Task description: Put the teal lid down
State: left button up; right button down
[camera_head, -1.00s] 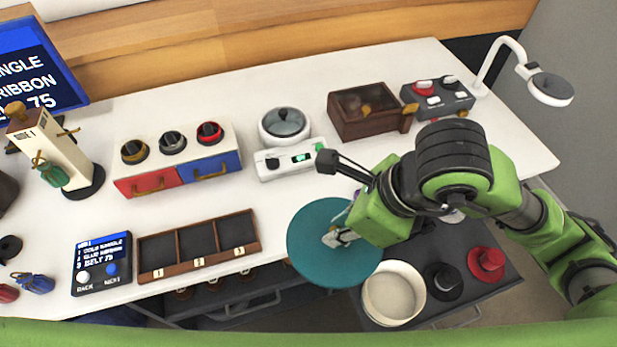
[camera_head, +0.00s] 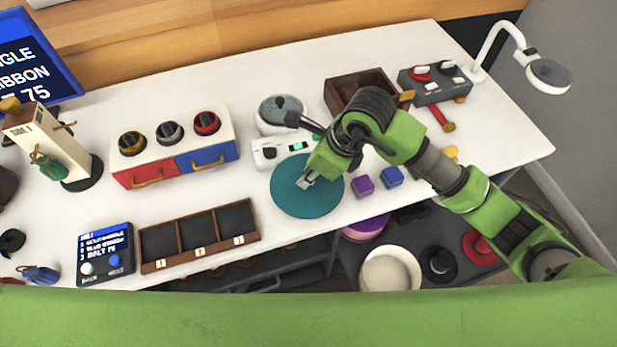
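The teal lid (camera_head: 300,205) is a flat round disc over the white table's front part, right of the three-compartment tray. My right gripper (camera_head: 308,182) comes in from the right and is shut on the lid's small centre knob, which the fingers mostly hide. The lid looks level. I cannot tell whether it touches the tabletop or hangs just above it. My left gripper is not in view.
A purple cube (camera_head: 362,186) and a blue cube (camera_head: 392,177) sit just right of the lid. A white device with a bowl (camera_head: 283,149) stands behind it. The dark tray (camera_head: 200,258) lies to the left. Below are an open white round box (camera_head: 391,268) and a purple round thing (camera_head: 367,229).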

jog(key=shift+w+f, duration=0.15)
jog(key=shift+f, duration=0.1)
notch_tip(320, 180, down, 3)
jog(key=shift+w+a+f+p, duration=0.1)
jog(key=shift+f+p, duration=0.05)
jog(key=shift+p, duration=0.35)
jog(key=c, duration=1.9)
grip_release()
jog(key=v, duration=1.2)
jog(key=shift+b, duration=0.45)
